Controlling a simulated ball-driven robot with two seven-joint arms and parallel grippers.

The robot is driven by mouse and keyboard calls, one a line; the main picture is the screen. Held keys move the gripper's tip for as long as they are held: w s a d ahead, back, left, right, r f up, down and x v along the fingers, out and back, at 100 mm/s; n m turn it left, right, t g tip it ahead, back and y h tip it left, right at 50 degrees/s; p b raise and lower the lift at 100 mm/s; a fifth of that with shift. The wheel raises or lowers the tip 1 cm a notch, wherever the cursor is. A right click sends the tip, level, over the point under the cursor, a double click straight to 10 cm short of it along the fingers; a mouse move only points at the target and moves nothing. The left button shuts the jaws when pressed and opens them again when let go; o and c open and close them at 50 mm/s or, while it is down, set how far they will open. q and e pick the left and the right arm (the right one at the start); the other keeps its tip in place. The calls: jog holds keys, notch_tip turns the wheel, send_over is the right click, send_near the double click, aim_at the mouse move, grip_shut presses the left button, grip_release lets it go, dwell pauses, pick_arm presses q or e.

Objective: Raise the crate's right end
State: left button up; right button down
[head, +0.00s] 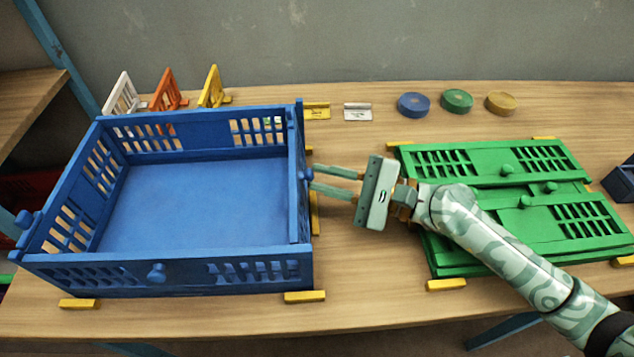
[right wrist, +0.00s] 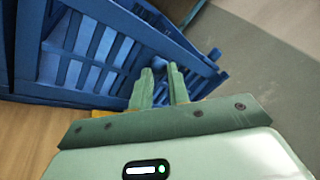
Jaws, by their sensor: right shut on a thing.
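The blue crate (head: 190,205) stands on the table at the left, seen from above with a bare floor. Its far, left and near sides stand up. Its right end (head: 297,180) shows nearly edge-on and looks about upright; I cannot tell whether it is fully square with the sides. My right gripper (head: 312,180) reaches in from the right and is shut on the knob (head: 307,174) on that end's outer face. In the right wrist view the fingertips (right wrist: 162,75) are at the blue slatted panel (right wrist: 120,60), and the knob is mostly hidden between them. My left gripper is out of view.
A folded green crate (head: 500,195) lies under my right forearm. Yellow blocks (head: 305,296) edge the blue crate. Behind stand white, orange (head: 168,90) and yellow slatted pieces, small plates (head: 357,111) and three discs (head: 457,100). The table between the crates is clear.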

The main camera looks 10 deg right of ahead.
jog(key=shift+s+d+f, duration=0.15)
jog(key=shift+f, duration=0.35)
jog(key=shift+s+d+f, duration=0.1)
jog(key=shift+d+f, duration=0.05)
jog(key=shift+f, duration=0.35)
jog(key=shift+d+b, duration=0.1)
jog(key=shift+b, duration=0.2)
jog(key=c, duration=1.6)
grip_release()
jog(key=shift+c, duration=0.2)
jog(key=shift+o, duration=0.2)
jog(key=shift+w, duration=0.15)
jog(key=shift+a+r, duration=0.2)
jog(key=shift+r, duration=0.05)
jog(key=b+v, duration=0.1)
jog(key=v, duration=0.6)
jog(key=shift+f, duration=0.1)
jog(key=shift+d, duration=0.3)
